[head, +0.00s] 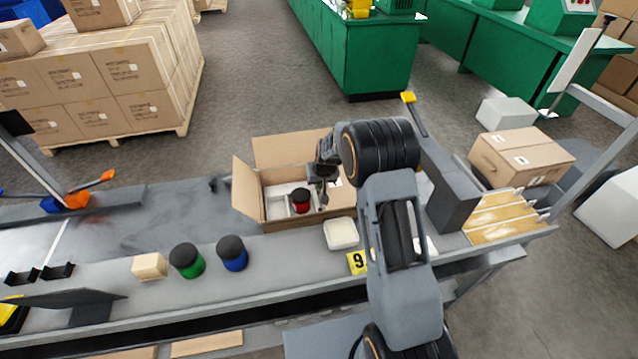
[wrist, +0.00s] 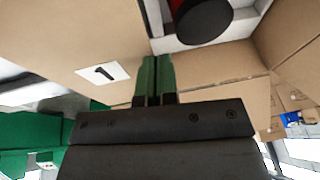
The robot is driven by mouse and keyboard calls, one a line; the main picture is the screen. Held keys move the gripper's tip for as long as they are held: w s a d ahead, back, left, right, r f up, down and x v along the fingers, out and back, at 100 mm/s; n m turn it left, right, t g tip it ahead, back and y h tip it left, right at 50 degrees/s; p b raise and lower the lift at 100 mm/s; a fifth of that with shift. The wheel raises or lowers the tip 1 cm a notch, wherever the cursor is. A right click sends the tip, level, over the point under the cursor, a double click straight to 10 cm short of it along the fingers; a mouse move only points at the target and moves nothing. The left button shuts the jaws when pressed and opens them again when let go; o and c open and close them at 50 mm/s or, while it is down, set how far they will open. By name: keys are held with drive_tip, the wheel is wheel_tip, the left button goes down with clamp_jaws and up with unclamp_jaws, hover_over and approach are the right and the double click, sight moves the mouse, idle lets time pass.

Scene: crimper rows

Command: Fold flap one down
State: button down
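An open cardboard box (head: 278,222) stands on the grey bench, with its left flap (head: 245,190) and back flap (head: 290,149) raised. Flap one (wrist: 70,35), a brown panel with a white "1" label (wrist: 103,73), fills the upper left of the wrist view. In the head view, flap one (head: 341,198) is at the box's right side, partly hidden by my arm. My gripper (head: 322,200) is over the right part of the box, beside flap one. Its green fingers (wrist: 155,62) are together with nothing visible between them. I cannot tell whether they touch the flap.
A red jar with a dark lid (head: 301,202) sits in the white insert (head: 274,193) inside the box. A white tub (head: 341,233), a yellow "9" marker (head: 357,262), blue jar (head: 232,254), green jar (head: 187,261) and small block (head: 149,266) stand in front. A closed carton (head: 520,158) is right.

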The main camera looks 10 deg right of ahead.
wheel_tip(320, 180, up, 14)
drive_tip(key=s+a+r+p, duration=0.1)
drive_tip(key=s+a+p, duration=0.1)
drive_tip(key=s, duration=0.1)
drive_tip(key=s+d+r, duration=0.1)
drive_tip(key=s+r, duration=0.2)
drive_tip(key=s, duration=0.6)
drive_tip(key=s+d+r+p, duration=0.1)
drive_tip(key=s+r, duration=0.2)
drive_tip(key=s, duration=0.6)
drive_tip(key=s+d+r+h+p, duration=0.1)
drive_tip(key=s+r, duration=0.2)
drive_tip(key=s, duration=0.6)
drive_tip(key=shift+d+r, duration=0.15)
drive_tip(key=shift+d, duration=0.25)
